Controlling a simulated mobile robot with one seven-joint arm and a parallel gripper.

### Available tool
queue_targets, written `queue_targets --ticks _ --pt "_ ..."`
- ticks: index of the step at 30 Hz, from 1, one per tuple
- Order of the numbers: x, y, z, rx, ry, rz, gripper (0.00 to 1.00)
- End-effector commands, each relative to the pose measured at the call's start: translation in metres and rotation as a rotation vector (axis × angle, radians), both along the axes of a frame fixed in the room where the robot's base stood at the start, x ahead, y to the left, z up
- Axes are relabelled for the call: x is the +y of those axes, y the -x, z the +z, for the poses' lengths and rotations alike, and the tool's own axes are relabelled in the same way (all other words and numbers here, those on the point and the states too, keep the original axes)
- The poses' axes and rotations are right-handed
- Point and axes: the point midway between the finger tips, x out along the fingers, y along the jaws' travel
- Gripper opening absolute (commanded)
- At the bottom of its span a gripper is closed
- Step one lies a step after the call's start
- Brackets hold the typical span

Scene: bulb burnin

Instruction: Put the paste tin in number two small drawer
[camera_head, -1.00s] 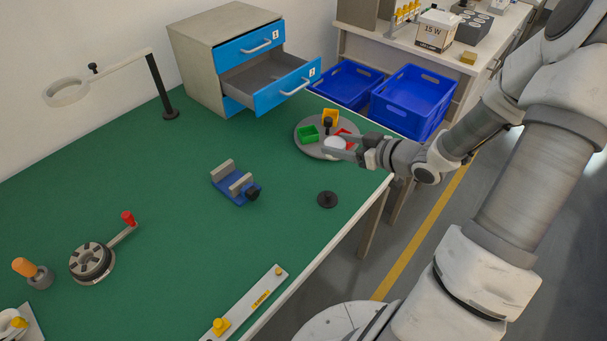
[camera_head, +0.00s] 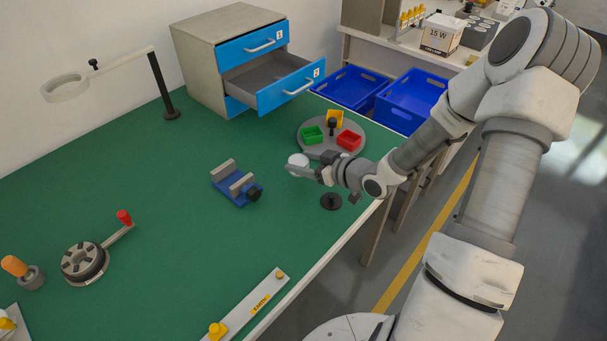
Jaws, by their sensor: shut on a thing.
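A small white round tin (camera_head: 298,160), which looks like the paste tin, is held between the fingers of my gripper (camera_head: 303,169). My gripper is shut on it above the green bench, between the blue vise and the round tray. The small drawer unit (camera_head: 207,65) stands at the back of the bench. Its middle drawer (camera_head: 290,88), with a blue front and a label that looks like 2, is pulled open, and the visible part of its inside is bare. The top drawer (camera_head: 252,45) is shut. The lowest drawer is mostly hidden behind the open one.
A blue vise (camera_head: 237,185) and a black round stand (camera_head: 331,201) are near. A magnifier lamp (camera_head: 160,85) stands left of the drawers. Blue crates (camera_head: 408,102) sit beyond the bench.

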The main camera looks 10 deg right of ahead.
Motion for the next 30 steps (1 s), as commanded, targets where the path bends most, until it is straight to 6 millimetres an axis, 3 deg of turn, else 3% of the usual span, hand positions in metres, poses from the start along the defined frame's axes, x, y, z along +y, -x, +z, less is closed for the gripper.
queue_targets --ticks 8,20,21,26,30 --pt "0.0 0.0 -0.036 0.002 -0.003 0.0 0.0" --pt "0.0 0.0 -0.043 -0.001 0.0 0.0 0.0" --pt "0.0 0.0 -0.042 0.0 0.0 -0.001 0.7" --pt "0.0 0.0 -0.042 0.0 0.0 0.0 0.96" --pt "0.0 0.0 -0.042 0.0 0.0 0.0 0.96"
